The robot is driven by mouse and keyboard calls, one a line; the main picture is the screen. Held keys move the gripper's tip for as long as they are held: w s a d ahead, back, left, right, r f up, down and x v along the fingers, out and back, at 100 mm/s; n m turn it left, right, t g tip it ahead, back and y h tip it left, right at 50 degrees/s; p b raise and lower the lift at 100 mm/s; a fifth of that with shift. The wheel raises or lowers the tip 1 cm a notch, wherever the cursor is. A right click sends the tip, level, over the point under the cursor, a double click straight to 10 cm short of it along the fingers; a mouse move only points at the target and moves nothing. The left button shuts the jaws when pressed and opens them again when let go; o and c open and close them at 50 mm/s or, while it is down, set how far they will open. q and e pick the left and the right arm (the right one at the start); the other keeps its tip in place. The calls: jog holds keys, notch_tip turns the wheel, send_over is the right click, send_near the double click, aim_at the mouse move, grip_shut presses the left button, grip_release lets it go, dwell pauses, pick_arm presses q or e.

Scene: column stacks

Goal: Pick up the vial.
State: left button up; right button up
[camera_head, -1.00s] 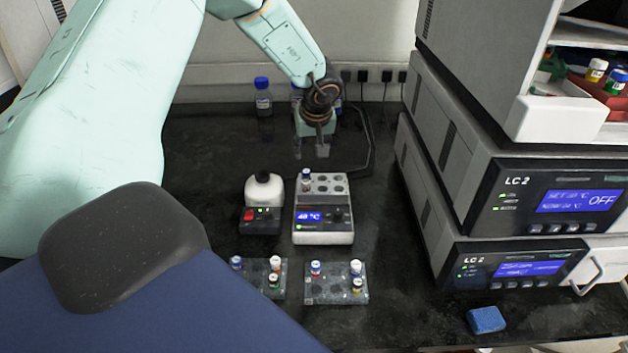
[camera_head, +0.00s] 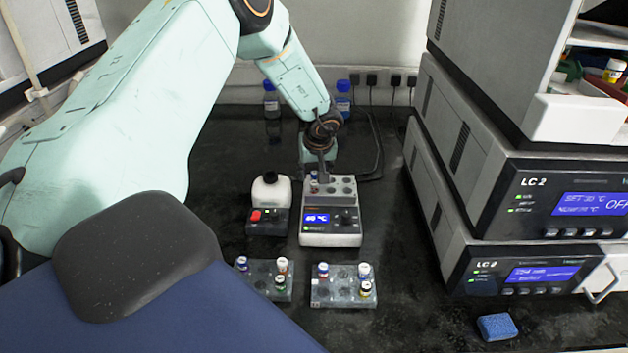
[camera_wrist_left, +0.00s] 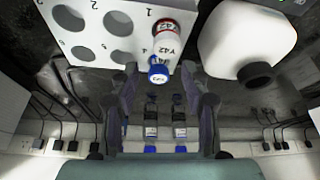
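A small vial (camera_head: 314,177) with a blue cap stands upright at the back-left of the grey heater block (camera_head: 332,240). My left gripper (camera_head: 322,172) is at the back of the block, close to the vial. In the left wrist view its two fingers (camera_wrist_left: 163,92) are apart, with the vial's cap between and just beyond the tips. It looks open and empty. My right gripper is out of view.
A white bottle on a small device (camera_head: 268,222) stands left of the heater block. Two racks (camera_head: 265,267) (camera_head: 345,291) with vials lie in front. Stacked LC 2 instruments (camera_head: 530,240) stand on the right. A blue sponge (camera_head: 496,327) lies front right. Blue-capped bottles (camera_head: 271,103) stand behind.

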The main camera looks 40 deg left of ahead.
pick_arm(q)
jog(key=shift+d, duration=0.1)
jog(key=c, duration=0.9)
